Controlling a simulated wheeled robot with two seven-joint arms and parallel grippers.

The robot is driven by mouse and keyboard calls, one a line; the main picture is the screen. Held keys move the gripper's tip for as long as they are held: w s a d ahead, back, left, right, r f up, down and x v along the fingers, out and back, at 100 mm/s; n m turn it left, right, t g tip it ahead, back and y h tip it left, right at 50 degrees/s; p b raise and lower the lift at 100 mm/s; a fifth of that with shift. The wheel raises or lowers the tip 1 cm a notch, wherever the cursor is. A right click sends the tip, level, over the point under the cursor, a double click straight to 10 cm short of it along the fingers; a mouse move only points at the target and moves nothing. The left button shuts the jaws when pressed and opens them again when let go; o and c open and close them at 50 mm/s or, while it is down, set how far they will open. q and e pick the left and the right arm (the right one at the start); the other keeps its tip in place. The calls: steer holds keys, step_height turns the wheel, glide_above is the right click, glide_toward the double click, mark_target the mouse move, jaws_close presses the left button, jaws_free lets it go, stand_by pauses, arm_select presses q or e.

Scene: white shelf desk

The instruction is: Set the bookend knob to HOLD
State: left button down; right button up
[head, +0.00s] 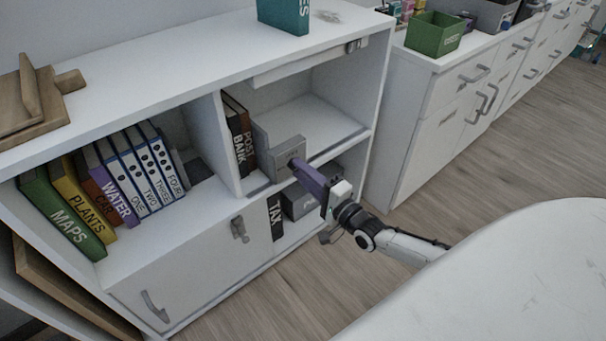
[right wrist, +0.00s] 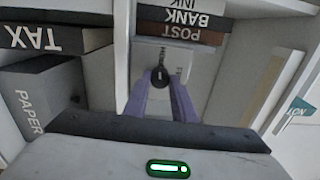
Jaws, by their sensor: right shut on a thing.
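The grey bookend (head: 288,146) stands in the upper right shelf compartment, beside a few dark books. Its face also shows in the right wrist view (right wrist: 173,54), with a small dark round knob (right wrist: 159,76) on it. My right gripper (head: 296,164) reaches in from the lower right. Its two purple fingers sit either side of the knob, shut on it, in the right wrist view (right wrist: 160,84). Small lettering beside the knob is too small to read, so I cannot tell its setting. My left gripper is not in view.
The Post and Bank books (head: 239,138) stand left of the bookend. A shelf board (head: 262,190) runs just below, with the Tax book (head: 275,219) and a grey box (head: 298,203) beneath. A white rounded surface (head: 510,275) fills the lower right.

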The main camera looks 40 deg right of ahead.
steer(key=shift+m, duration=1.1)
steer(key=o, duration=1.1)
steer(key=shift+c, duration=0.2)
